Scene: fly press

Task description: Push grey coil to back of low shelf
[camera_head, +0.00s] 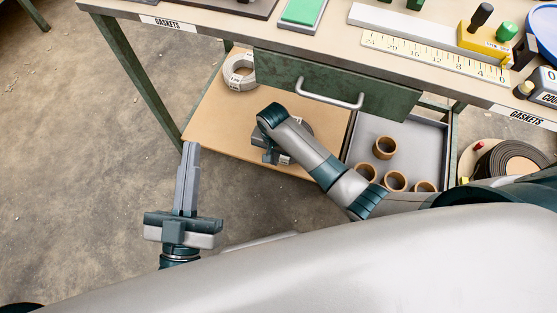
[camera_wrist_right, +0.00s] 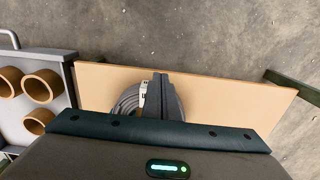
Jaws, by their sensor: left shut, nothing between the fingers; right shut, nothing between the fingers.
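The grey coil (camera_head: 307,128) lies on the low shelf (camera_head: 215,125), a tan board under the bench. In the head view my right arm and gripper hide most of it. In the right wrist view the grey coil (camera_wrist_right: 128,103), with a white label, shows around and behind the shut fingers of my right gripper (camera_wrist_right: 160,75). My right gripper (camera_head: 271,156) is over or against the coil; I cannot tell whether they touch. My left gripper (camera_head: 191,147) is shut and empty, over the floor left of the shelf.
A pale coil (camera_head: 239,72) with a label lies at the shelf's far left corner. A grey tray (camera_head: 412,137) with several brown rings stands right of the shelf. A green drawer (camera_head: 335,80) with a handle hangs above. A bench leg (camera_head: 140,85) stands at the left.

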